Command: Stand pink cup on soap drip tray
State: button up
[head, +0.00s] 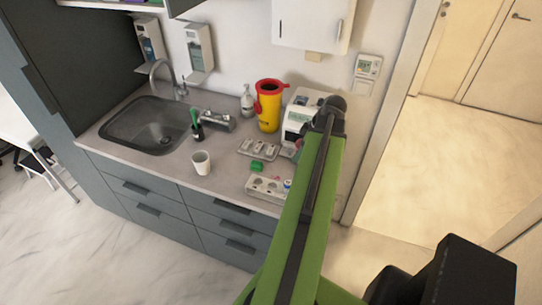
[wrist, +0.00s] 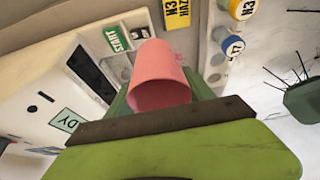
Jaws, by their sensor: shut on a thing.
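The pink cup (wrist: 158,72) is held between the green fingers of my gripper (wrist: 160,98) in the wrist view. Its wider end faces the camera. In the head view my own green arm hides most of the gripper, and only a small pink patch (head: 299,143) shows beside it. Two dispensers hang on the wall behind the sink, a left one (head: 149,42) and a right one (head: 197,48). Each has a small ledge-like tray below it, the left tray (head: 149,69) and the right tray (head: 193,76). I cannot tell which is the soap one.
A white cup (head: 201,162) stands near the counter's front edge. A brush holder (head: 197,130), a pump bottle (head: 247,101), a yellow bin (head: 268,110), a white machine (head: 300,112), a compartment tray (head: 258,149) and a green block (head: 257,166) crowd the counter. The sink (head: 150,128) lies left.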

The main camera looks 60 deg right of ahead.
jog(key=w+f+b, duration=0.1)
jog(key=w, duration=0.1)
jog(key=w+f+b, duration=0.1)
jog(key=w+f, duration=0.1)
jog(key=w, duration=0.1)
jog(key=w+f+b, duration=0.2)
jog(key=shift+w+a, duration=0.15)
jog(key=shift+w, duration=0.1)
jog(key=shift+w+a+f, duration=0.1)
jog(key=shift+w, duration=0.35)
notch_tip(320, 180, down, 4)
jog(key=b, duration=0.4)
jog(key=shift+f, duration=0.15)
jog(key=shift+r, duration=0.2)
jog(key=shift+f, duration=0.2)
jog(key=o, duration=1.4)
jog(key=shift+r, duration=0.1)
